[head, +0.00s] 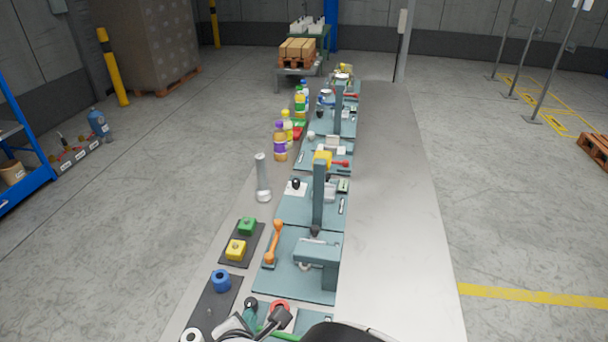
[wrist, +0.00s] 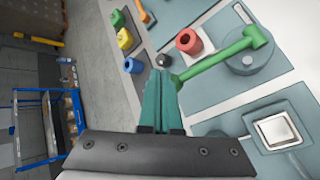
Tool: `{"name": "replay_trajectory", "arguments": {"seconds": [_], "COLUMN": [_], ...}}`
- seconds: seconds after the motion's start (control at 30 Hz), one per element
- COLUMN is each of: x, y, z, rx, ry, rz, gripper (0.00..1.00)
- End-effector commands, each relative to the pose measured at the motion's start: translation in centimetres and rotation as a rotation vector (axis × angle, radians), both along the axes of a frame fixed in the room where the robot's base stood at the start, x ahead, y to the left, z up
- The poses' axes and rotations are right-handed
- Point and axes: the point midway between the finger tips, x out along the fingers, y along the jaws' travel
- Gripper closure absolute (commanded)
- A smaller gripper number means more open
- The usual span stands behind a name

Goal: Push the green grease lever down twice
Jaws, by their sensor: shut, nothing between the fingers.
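The green grease lever (wrist: 215,62) shows in the wrist view as a slanting bar. Its thick end lies by a round grey base (wrist: 250,58) on a teal plate, and its thin end reaches beside my fingertips. My gripper (wrist: 160,74) has its two teal fingers together, with nothing between them. I cannot tell whether the fingers touch the lever. In the head view only a short green piece of the lever (head: 284,336) shows at the bottom edge; my arm hides part of that area.
A red ring (wrist: 188,41) and a small dark knob (wrist: 162,60) are close to my fingertips. Blue (head: 221,281), yellow (head: 236,249) and green (head: 247,226) pieces stand on dark mats. An orange lever (head: 272,243) is farther along. The bench's right side (head: 395,220) is clear.

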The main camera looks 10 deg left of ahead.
Motion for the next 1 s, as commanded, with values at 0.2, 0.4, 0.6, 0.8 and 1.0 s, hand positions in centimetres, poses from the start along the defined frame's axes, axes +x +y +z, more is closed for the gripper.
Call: {"name": "replay_trajectory", "arguments": {"seconds": [0.2,0.4,0.6,0.8,1.0], "x": [0.00,0.00,0.00,-0.02,-0.01], "y": [0.00,0.00,0.00,0.06,0.15], "z": [0.00,0.00,0.00,-0.49,-0.84], "rx": [0.000,0.000,0.000,-0.001,0.000], "ry": [0.000,0.000,0.000,0.001,0.000], "rz": [0.000,0.000,0.000,0.000,0.000], "gripper": [1.00,1.00,1.00,1.00,1.00]}}
